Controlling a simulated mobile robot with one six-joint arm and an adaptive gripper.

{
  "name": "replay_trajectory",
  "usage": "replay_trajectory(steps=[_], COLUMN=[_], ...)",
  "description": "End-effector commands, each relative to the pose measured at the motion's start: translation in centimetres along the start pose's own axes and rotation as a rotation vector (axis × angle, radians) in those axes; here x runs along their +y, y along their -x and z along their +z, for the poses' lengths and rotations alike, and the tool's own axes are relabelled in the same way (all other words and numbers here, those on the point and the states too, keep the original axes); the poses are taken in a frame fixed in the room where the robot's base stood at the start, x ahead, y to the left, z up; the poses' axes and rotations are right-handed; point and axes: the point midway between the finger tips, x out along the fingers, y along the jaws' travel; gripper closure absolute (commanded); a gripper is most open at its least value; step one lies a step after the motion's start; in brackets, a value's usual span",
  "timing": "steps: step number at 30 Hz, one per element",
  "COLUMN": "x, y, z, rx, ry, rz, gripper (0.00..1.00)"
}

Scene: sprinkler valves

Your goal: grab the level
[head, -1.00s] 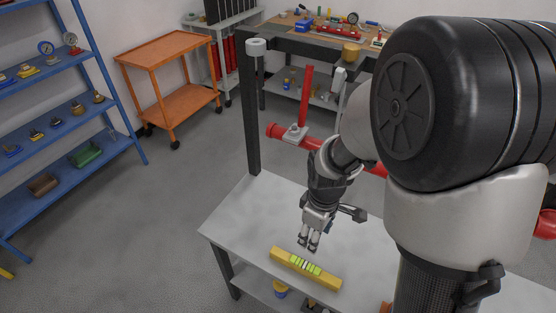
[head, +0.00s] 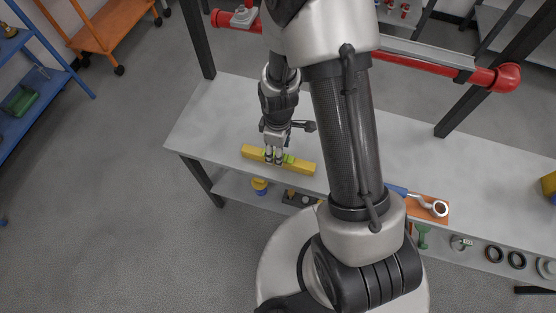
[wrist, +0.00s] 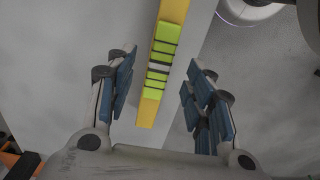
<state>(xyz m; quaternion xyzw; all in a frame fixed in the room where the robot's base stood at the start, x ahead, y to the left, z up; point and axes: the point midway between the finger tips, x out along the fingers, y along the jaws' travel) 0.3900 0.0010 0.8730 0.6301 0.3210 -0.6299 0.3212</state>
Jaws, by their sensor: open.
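The level is a yellow bar with bright green vial sections. In the head view the level (head: 303,167) lies near the front edge of the grey table. My gripper (head: 274,160) points down at its middle and hides part of it. In the wrist view the level (wrist: 162,62) runs lengthwise between my two open sets of blue-padded fingers, with clear space on both sides. My gripper (wrist: 160,95) is open and empty. I cannot tell how far the fingertips are above the table.
An orange board with a blue-handled wrench (head: 432,205) lies to the right on the table (head: 420,140). A lower shelf holds several fittings, including black rings (head: 494,254). The tabletop left of the level is clear.

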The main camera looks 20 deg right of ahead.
Motion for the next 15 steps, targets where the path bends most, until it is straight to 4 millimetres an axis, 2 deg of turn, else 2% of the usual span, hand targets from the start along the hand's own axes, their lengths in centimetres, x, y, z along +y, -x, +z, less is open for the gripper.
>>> replay_trajectory(steps=[5, 11, 15], x=[0.0, 0.0, 0.1], y=[-1.6, -4.8, -5.3], z=[0.0, 0.1, 0.0], rx=[-0.001, -0.002, 0.0], ry=[0.0, 0.0, 0.0], rz=[-0.001, -0.003, 0.0], gripper=[0.52, 0.52, 0.52])
